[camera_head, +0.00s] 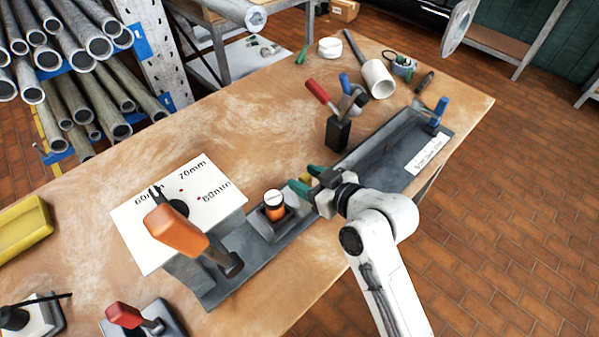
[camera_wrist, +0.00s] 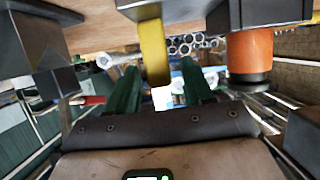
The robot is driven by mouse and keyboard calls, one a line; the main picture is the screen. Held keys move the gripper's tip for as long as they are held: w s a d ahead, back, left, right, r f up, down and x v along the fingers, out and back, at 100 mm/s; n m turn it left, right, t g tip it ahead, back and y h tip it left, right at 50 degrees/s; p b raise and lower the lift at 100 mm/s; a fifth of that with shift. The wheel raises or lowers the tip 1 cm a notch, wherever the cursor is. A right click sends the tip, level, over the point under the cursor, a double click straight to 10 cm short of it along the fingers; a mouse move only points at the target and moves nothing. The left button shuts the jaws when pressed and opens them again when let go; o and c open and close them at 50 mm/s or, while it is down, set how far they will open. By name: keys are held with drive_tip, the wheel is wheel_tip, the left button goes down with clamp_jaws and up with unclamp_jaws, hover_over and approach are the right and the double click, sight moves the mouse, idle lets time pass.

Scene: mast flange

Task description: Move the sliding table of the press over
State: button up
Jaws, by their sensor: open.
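The press has a white plate (camera_head: 150,240) marked 60mm, 70mm and 80mm, and a large orange lever handle (camera_head: 175,231). A long dark grey rail (camera_head: 372,160) runs from under it to the far right. A grey block that looks like the sliding table (camera_head: 269,232) sits on the rail, right of the plate, bearing an orange cylinder (camera_head: 275,212). A yellow bar (camera_wrist: 153,50) stands on its near side. My gripper (camera_head: 307,179) is open, its green fingers on either side of the bar. Contact cannot be told. The cylinder also shows in the wrist view (camera_wrist: 250,52).
A black holder (camera_head: 338,134) with red- and blue-handled tools stands behind the rail. A metal tube (camera_head: 378,79) and small tools lie at the far right. A red-handled clamp (camera_head: 125,315) and yellow tray (camera_head: 23,227) are at left. The table's back middle is clear.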

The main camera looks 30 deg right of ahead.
drive_tip(key=shift+x, duration=1.35)
clamp_jaws()
drive_tip(key=shift+s, duration=0.1)
